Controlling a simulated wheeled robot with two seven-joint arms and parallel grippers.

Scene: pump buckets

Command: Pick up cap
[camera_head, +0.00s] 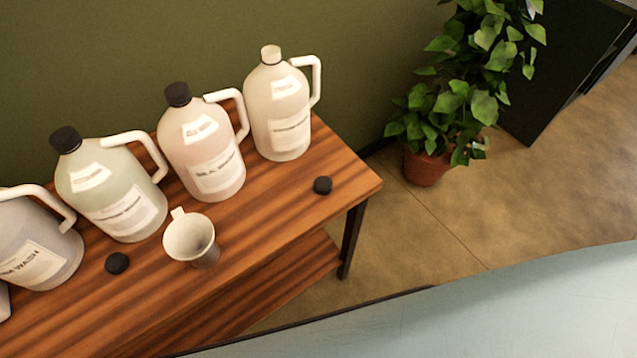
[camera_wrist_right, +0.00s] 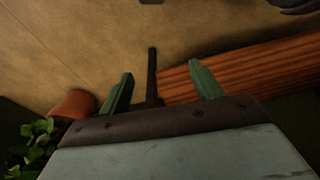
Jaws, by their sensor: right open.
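Two black caps lie on the wooden table (camera_head: 270,215). One cap (camera_head: 322,185) is near the table's right end, in front of the rightmost jug. The rightmost jug (camera_head: 279,110) has a pale top with no black cap. My right gripper (camera_wrist_right: 163,85) shows in the right wrist view with its two green fingers apart and nothing between them. It is above the floor near the table's end, and no cap shows in that view. My left gripper is not in view.
Several jugs stand in a row along the wall; the pink one (camera_head: 203,150) and the greenish one (camera_head: 112,190) have black caps. A potted plant (camera_head: 427,165) stands on the floor right of the table. A pale blue surface (camera_head: 540,305) fills the lower right.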

